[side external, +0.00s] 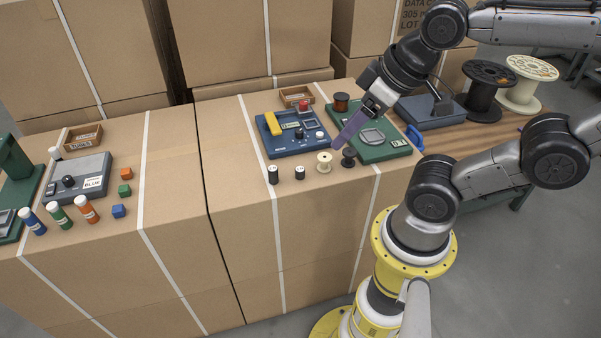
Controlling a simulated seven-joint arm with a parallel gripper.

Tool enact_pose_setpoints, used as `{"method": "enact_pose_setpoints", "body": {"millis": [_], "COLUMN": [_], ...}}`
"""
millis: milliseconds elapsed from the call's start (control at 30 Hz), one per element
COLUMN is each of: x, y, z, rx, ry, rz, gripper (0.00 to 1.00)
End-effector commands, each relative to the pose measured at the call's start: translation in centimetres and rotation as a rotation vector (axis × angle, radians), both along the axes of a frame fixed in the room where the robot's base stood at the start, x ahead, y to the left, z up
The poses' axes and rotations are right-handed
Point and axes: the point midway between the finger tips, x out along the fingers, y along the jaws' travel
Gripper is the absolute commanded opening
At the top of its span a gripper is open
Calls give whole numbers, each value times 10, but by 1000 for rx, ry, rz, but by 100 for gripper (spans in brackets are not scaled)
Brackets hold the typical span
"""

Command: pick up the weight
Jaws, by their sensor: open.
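Two small black cylinders with pale marks, a taller one (273,175) and a shorter one (300,173), stand upright on the cardboard top; either may be the weight, but I cannot tell which. My gripper (338,144) points down and left over the near-left edge of the green scale (392,148). Its purple fingers are open, with nothing seen between them. The cylinders stand to its lower left, apart from it. A cream spool (324,162) and a small black spool (348,158) stand just below the fingertips. The fingers hide part of the scale.
A blue device with a yellow bar (273,123) lies left of my gripper. Large black (487,90) and cream (530,85) spools stand on the wooden table. Bottles, cubes and a grey device (80,178) are far left. Cardboard between is clear.

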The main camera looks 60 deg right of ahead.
Motion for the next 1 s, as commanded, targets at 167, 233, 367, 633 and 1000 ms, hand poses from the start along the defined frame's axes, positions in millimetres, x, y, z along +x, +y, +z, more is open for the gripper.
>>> {"method": "enact_pose_setpoints", "body": {"millis": [167,233,367,633,1000], "x": [0,0,0,1,82], "y": [0,0,0,0,-29], "z": [0,0,0,1,15], "rx": [0,0,0,45,311], "ry": [0,0,0,-6,-8], "rz": [0,0,0,-87,-808], "gripper": [67,68,69,69,69]}}
